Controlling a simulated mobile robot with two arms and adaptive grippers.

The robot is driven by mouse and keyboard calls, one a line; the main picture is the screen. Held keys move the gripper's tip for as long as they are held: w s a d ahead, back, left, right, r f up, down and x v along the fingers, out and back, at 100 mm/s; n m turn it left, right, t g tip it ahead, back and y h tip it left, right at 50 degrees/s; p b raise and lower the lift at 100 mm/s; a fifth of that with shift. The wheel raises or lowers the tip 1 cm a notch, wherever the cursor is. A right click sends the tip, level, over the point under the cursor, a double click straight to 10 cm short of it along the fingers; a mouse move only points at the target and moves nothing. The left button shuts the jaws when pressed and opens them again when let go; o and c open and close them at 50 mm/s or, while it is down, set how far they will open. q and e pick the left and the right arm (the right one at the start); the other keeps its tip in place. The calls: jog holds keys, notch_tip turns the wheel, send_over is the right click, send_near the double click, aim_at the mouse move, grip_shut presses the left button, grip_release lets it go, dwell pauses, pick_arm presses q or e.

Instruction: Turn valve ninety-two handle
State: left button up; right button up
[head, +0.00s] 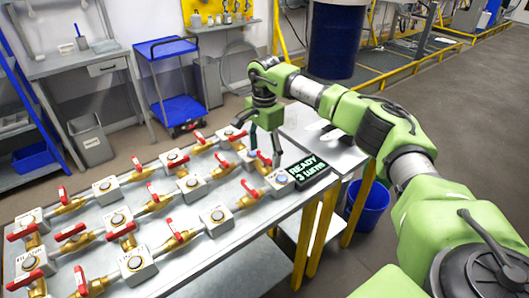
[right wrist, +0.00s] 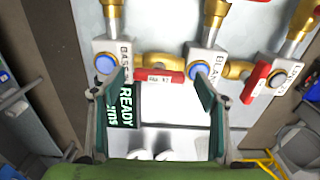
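Brass valves with red handles stand in rows on the grey table (head: 195,265). In the right wrist view one red handle (right wrist: 157,76) lies between my fingers; its small white label is too blurred to read surely. It also shows beside my fingertips in the head view (head: 264,159). My right gripper (head: 264,148) is open, reaching down over the table's far right part. In the right wrist view its two fingers (right wrist: 160,80) stand apart, one on each side of the handle; contact cannot be told. My left gripper is out of view.
A block marked BASE (right wrist: 118,48) and another block (right wrist: 206,58), each with a blue button, flank the handle. A dark display reading READY (head: 309,171) sits at the table's right end. Several other valves crowd the table. A blue bin (head: 366,203) stands on the floor.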

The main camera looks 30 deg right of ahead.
aim_at(264, 155)
notch_tip(264, 155, up, 12)
dwell(0.7)
dwell(1.1)
